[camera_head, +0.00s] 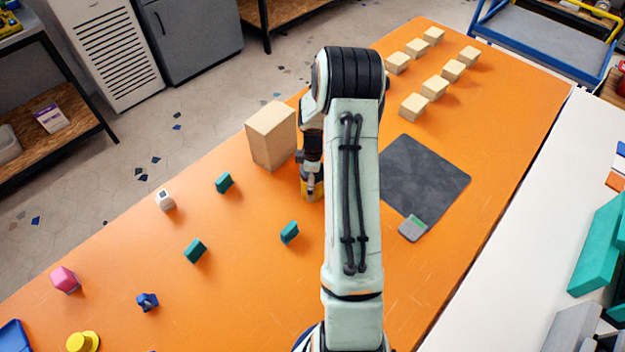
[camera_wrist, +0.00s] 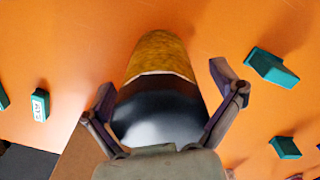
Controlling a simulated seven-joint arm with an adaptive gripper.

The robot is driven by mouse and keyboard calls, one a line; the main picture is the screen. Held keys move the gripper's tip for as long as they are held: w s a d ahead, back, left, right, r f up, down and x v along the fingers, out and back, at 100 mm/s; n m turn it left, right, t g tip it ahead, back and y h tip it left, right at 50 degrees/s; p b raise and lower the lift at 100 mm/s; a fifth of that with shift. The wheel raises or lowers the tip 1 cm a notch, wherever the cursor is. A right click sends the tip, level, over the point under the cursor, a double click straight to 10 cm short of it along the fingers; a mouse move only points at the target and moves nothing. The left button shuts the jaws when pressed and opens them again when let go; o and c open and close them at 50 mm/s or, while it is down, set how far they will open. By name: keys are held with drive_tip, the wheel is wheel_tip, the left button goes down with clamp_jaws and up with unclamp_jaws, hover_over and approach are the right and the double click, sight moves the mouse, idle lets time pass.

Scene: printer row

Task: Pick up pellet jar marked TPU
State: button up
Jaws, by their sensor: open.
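A jar with a yellow-amber body (camera_wrist: 160,52) and a glossy black top (camera_wrist: 158,115) fills the middle of the wrist view. In the head view only a small yellow part of it (camera_head: 312,192) shows below my gripper; the arm hides the rest. My gripper (camera_head: 311,178) points down over the jar. In the wrist view its open fingers (camera_wrist: 166,95) stand on either side of the black top. I cannot tell whether they touch it. No TPU marking is readable on the jar.
A tall wooden block (camera_head: 270,137) stands close left of my gripper. Small teal blocks (camera_head: 289,232) lie around on the orange table (camera_head: 240,270). A dark mat (camera_head: 425,175) lies to the right, with several wooden blocks (camera_head: 413,107) behind it.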

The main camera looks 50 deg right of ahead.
drive_tip(key=c, duration=1)
drive_tip(key=shift+c, duration=0.2)
drive_tip(key=shift+r, duration=0.1)
